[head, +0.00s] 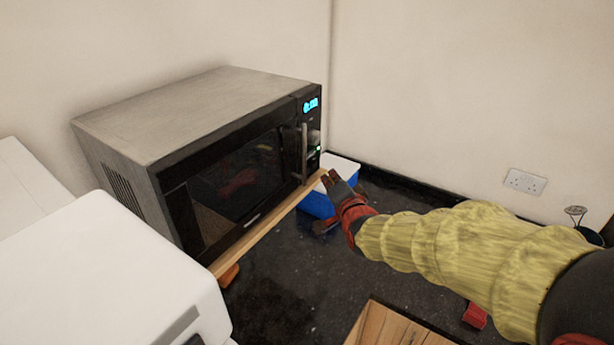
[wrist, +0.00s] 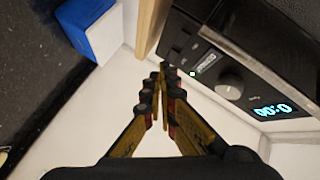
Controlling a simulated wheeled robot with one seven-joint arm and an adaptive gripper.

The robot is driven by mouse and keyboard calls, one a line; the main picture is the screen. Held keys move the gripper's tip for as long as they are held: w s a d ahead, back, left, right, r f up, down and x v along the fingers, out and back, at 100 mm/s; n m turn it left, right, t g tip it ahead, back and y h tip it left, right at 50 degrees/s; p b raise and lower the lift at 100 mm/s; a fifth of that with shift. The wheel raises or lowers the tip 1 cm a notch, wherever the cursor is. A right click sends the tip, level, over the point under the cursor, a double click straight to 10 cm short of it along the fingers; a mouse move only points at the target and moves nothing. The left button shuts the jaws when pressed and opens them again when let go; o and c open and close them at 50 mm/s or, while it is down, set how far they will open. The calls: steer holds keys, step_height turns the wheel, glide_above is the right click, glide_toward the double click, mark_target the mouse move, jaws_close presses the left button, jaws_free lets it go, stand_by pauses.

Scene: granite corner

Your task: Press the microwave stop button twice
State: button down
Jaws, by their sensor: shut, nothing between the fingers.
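The microwave (head: 215,100) stands at the left in the head view, grey-topped with a black front, door closed. Its control panel (head: 311,135) is at the front's right end, with a lit blue display (head: 310,104). In the wrist view the panel shows a knob (wrist: 229,80), a small green light (wrist: 193,73), dark buttons (wrist: 181,47) near the lower end, and the display (wrist: 272,110). I cannot read which button is stop. My gripper (head: 329,178) is shut and empty, just right of the panel's lower part. In the wrist view my fingertips (wrist: 160,75) are near the buttons; contact cannot be told.
A wooden board (head: 262,228) lies under the microwave. A blue and white box (head: 318,203) stands behind my gripper. A white appliance (head: 110,275) is at the front left. A wooden block (head: 395,328) is at the bottom.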

steer(key=shift+s+d, duration=0.55)
steer(key=shift+d, duration=0.25)
